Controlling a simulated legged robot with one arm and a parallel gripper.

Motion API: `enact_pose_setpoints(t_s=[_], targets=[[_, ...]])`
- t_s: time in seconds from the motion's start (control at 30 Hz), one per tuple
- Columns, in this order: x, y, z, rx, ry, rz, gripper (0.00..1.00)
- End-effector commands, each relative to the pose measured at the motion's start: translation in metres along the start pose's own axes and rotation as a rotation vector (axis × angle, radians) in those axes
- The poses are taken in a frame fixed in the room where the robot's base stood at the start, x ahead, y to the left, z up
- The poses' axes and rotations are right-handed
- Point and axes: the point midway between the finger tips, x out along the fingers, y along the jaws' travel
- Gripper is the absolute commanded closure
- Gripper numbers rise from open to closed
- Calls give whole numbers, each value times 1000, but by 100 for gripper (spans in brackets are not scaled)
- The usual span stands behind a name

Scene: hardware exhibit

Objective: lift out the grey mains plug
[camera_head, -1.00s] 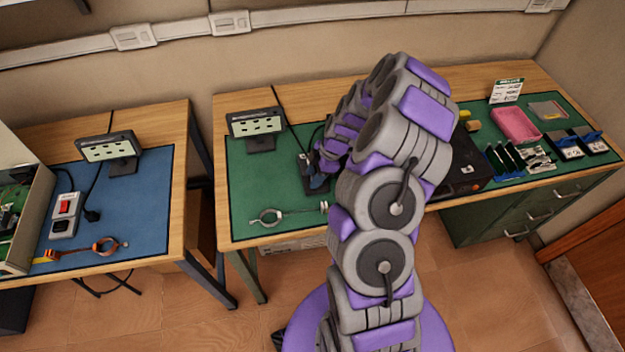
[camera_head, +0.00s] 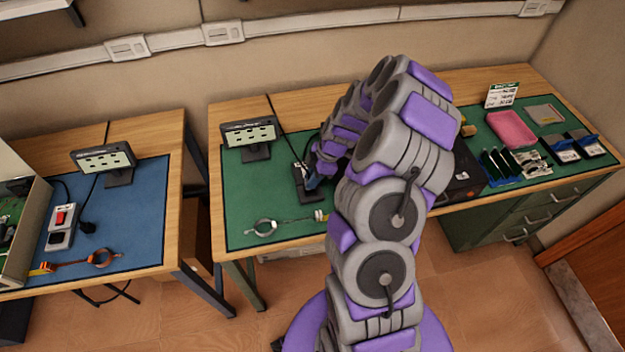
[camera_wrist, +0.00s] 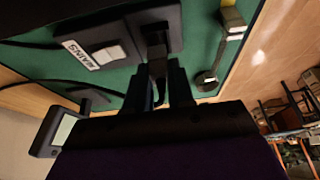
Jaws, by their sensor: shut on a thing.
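The grey mains plug (camera_wrist: 157,42) is a small dark grey body between my fingertips in the wrist view. My gripper (camera_wrist: 165,82) is shut on it. The plug meets the dark socket unit (camera_wrist: 118,25), which carries a white MAINS label and a pale switch. I cannot tell how deep the plug sits. In the head view the socket unit (camera_head: 304,192) lies on the green mat, and my gripper (camera_head: 313,180) is over its right side. My arm hides the plug there.
A small display (camera_head: 249,132) stands behind the socket unit, with its cable nearby. The mat's left part (camera_head: 245,190) is clear.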

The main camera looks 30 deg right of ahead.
Motion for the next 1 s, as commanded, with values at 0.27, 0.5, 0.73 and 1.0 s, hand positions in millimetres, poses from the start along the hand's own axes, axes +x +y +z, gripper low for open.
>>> enact_pose_setpoints(t_s=[0.27, 0.5, 0.73, 1.0], targets=[[-18, -28, 4, 1, 3, 0, 100], [-30, -76, 19, 3, 2, 0, 100], [-38, -119, 31, 2, 2, -1, 100], [-43, -145, 38, 1, 0, 0, 100]])
